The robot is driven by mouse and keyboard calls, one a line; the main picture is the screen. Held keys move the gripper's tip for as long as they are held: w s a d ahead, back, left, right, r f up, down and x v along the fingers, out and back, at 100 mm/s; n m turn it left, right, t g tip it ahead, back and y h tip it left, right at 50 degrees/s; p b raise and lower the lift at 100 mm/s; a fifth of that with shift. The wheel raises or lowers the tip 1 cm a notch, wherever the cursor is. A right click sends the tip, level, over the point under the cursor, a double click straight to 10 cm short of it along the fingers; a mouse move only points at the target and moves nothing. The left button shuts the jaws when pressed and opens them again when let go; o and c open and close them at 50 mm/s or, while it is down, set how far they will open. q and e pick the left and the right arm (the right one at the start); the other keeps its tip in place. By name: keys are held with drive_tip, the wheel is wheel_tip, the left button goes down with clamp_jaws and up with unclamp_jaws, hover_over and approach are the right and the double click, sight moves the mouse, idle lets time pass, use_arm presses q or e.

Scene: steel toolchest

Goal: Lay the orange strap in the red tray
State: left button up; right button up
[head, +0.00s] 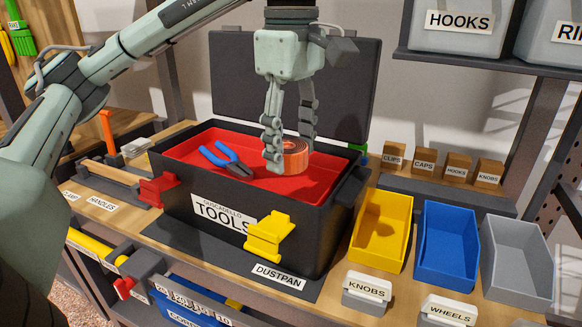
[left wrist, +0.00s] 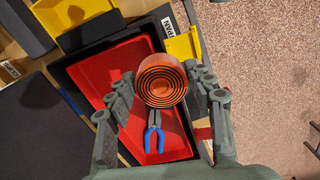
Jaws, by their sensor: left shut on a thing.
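The orange strap (head: 294,157) is a coiled roll held between the fingers of my left gripper (head: 288,150). In the left wrist view the strap (left wrist: 161,80) shows as a round spiral between the fingertips. The red tray (head: 300,187) sits inside the top of the black toolbox. The strap is over the tray's far right part; I cannot tell whether it touches the tray floor. Pliers with blue handles (head: 223,155) lie in the tray, left of the strap; they also show in the left wrist view (left wrist: 154,138). My right gripper is not in view.
The black toolbox (head: 290,238) stands on the bench with its lid (head: 350,85) open behind it. Yellow, blue and grey bins stand to the right, the yellow bin (head: 381,228) nearest. The tray's front right floor is clear.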

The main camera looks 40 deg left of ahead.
use_arm(q)
hover_over(307, 188)
drive_tip(key=f, duration=0.5)
drive_tip(key=shift+s+d, duration=0.15)
drive_tip(key=shift+s, duration=0.25)
drive_tip(key=shift+w+f, duration=0.3)
drive_tip(key=f, duration=0.4)
drive_tip(key=shift+a, duration=0.2)
drive_tip(key=shift+w, duration=0.1)
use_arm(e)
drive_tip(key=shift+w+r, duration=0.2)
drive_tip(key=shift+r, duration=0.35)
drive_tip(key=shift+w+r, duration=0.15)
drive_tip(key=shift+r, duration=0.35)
use_arm(q)
drive_tip(key=shift+f, duration=0.2)
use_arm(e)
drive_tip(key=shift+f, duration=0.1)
use_arm(q)
drive_tip(key=o, duration=1.2)
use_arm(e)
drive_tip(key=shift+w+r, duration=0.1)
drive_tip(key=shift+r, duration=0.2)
